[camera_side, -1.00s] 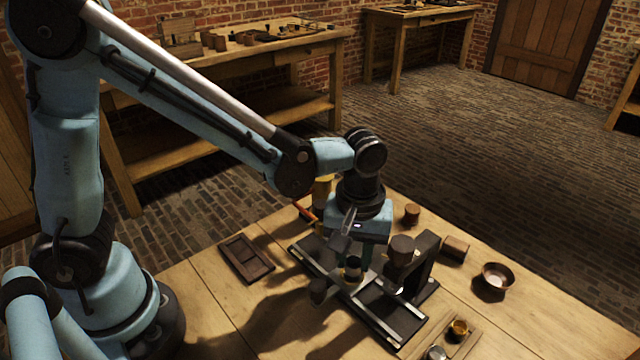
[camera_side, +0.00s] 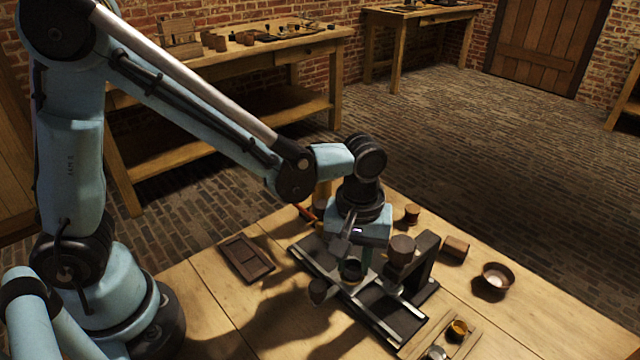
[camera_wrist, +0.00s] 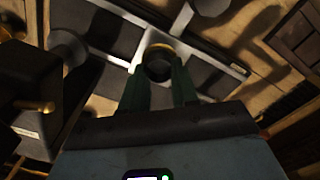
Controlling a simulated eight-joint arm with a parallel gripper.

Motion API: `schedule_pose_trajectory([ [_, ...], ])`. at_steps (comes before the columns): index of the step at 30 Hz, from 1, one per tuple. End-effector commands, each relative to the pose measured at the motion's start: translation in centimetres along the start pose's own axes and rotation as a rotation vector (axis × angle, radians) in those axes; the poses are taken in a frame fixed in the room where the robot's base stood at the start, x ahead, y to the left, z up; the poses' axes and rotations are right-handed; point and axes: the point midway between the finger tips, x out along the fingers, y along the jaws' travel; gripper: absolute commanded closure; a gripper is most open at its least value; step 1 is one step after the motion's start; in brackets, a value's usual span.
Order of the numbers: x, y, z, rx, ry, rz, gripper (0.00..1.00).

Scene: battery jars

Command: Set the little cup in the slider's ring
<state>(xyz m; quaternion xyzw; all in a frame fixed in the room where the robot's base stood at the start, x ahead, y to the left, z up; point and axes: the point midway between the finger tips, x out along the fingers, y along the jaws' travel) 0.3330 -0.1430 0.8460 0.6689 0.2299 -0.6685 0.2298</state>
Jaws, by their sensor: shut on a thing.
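My gripper (camera_side: 354,258) is shut on the little cup (camera_side: 352,272), a small dark round cup, low over the metal slide frame (camera_side: 290,248). In the wrist view my gripper's green fingers (camera_wrist: 159,82) stand on either side of the cup (camera_wrist: 158,70). A brass-coloured rim (camera_wrist: 160,47) shows at the cup's far edge; I cannot tell whether it belongs to the cup or the slider's ring. The slider's pale crossbar (camera_wrist: 205,58) runs beside the cup. The ring is not clearly visible, and I cannot tell whether the cup is seated.
A dark upright block (camera_side: 426,255) and a round-topped post (camera_side: 402,250) stand close on the right. A round knob (camera_side: 318,290) is close on the left.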

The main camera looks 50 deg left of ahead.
Motion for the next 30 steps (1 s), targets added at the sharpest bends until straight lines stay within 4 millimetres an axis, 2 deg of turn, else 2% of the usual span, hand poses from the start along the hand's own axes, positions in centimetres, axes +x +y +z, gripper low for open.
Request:
schedule_pose_trajectory([
  [6, 0.4, 0.0, 0.0, 0.0, 0.0, 0.0, 0.99],
  [7, 0.4, 0.0, 0.0, 0.0, 0.0, 0.0, 0.68],
  [9, 0.4, 0.0, 0.0, 0.0, 0.0, 0.0, 0.6],
  [19, 0.1, 0.0, 0.0, 0.0, 0.0, 0.0, 0.6],
  [30, -2.5, 0.0, 0.0, 0.0, 0.0, 0.0, 0.6],
])
